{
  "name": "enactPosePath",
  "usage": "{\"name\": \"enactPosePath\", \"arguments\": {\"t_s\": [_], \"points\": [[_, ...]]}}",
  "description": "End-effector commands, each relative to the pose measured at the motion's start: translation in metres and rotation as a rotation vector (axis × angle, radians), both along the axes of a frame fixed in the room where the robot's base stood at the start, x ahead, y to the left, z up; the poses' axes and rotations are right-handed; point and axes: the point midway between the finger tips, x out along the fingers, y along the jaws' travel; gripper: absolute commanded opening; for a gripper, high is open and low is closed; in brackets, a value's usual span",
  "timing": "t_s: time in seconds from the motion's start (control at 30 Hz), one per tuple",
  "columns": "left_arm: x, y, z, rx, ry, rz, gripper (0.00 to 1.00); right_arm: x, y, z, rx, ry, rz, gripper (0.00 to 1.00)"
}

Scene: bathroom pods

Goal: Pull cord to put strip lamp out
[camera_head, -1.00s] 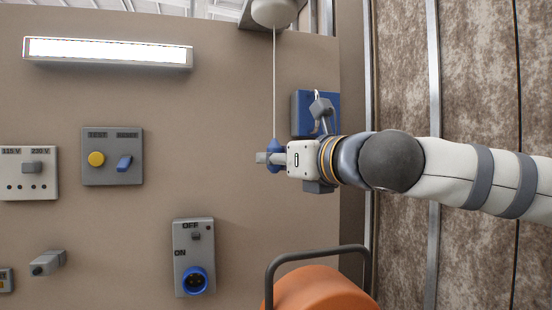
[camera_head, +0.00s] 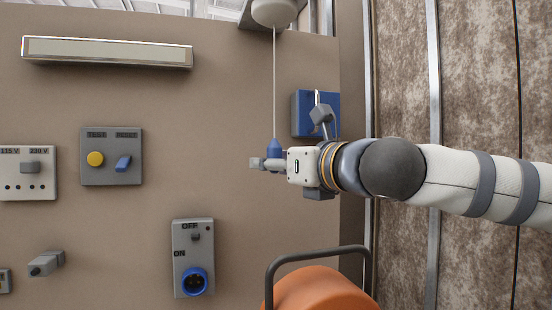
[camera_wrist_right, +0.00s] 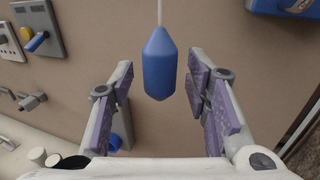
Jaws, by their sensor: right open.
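The strip lamp (camera_head: 108,52) on the wall at the upper left is dark. The white cord (camera_head: 274,85) hangs from a round ceiling fitting (camera_head: 273,12). Its blue pull (camera_head: 275,147) hangs at my right gripper (camera_head: 268,163). In the right wrist view the blue pull (camera_wrist_right: 160,62) hangs upright between the two spread fingers of the right gripper (camera_wrist_right: 162,95), with a gap on either side. The right gripper is open. Part of the pull is hidden by the gripper in the head view. My left gripper is not in view.
A grey panel with a yellow button and blue switch (camera_head: 111,156), a voltage selector (camera_head: 28,173) and an OFF/ON socket (camera_head: 193,258) are on the wall. A blue box (camera_head: 315,114) sits just behind my right wrist. An orange rounded object (camera_head: 322,289) is below.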

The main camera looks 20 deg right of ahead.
Motion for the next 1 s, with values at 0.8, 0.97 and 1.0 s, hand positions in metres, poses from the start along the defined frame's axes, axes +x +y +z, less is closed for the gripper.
{"name": "enactPosePath", "arguments": {"t_s": [0.8, 0.97, 1.0], "points": [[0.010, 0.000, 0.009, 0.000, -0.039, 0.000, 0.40, -0.071, -0.002, 0.001, 0.001, -0.002, 0.001, 0.43], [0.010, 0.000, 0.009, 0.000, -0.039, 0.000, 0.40, -0.080, -0.003, 0.000, 0.000, -0.001, 0.000, 0.43], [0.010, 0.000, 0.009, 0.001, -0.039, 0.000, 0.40, -0.081, -0.003, 0.000, 0.000, -0.001, 0.000, 0.43]]}}
